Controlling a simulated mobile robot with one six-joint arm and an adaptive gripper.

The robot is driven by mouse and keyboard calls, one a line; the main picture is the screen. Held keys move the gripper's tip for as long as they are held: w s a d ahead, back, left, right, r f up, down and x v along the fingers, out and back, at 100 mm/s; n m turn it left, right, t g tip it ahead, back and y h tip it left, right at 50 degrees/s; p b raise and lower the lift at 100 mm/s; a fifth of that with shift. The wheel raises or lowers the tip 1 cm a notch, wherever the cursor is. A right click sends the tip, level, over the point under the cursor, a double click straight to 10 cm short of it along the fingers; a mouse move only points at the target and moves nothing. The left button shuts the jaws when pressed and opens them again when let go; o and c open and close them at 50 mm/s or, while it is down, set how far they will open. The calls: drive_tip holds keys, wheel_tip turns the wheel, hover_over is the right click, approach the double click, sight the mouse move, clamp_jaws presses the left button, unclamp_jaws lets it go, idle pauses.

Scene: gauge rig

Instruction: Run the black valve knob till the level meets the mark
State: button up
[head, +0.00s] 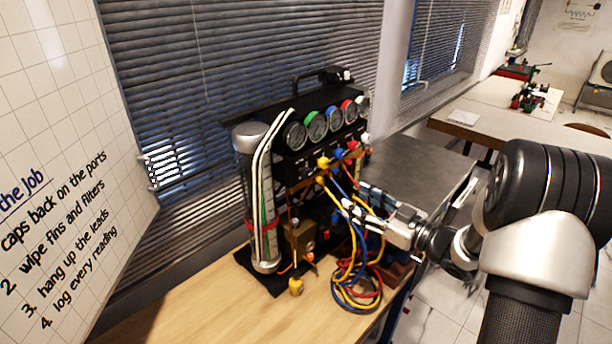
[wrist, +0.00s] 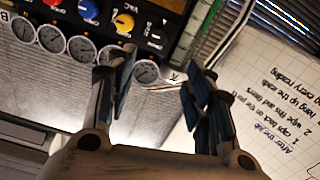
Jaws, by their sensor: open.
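The gauge rig (head: 310,165) stands on the wooden bench by the blinds. At its left is an upright charging cylinder (head: 245,185) with a clear tube and a red band (head: 252,224) low on it; I cannot make out the liquid level. A yellow knob (head: 323,162), a blue knob (head: 339,153) and a red knob (head: 352,145) line the panel. My gripper (head: 356,200) is open and empty at the rig's right front, by the hoses. In the wrist view its fingers (wrist: 158,75) are spread with nothing between them.
Yellow, blue and red hoses (head: 355,285) hang in loops below my gripper. A row of round gauges (head: 316,126) tops the panel. A whiteboard (head: 60,150) stands at the left. The bench front (head: 190,310) is bare; another table (head: 490,110) stands behind at right.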

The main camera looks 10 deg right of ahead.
sight(309, 175)
drive_tip(key=x, duration=1.6)
drive_tip(key=shift+w+a, duration=0.1)
drive_tip(key=shift+w, duration=0.15)
drive_tip(key=shift+c, duration=0.3)
drive_tip(key=c, duration=1)
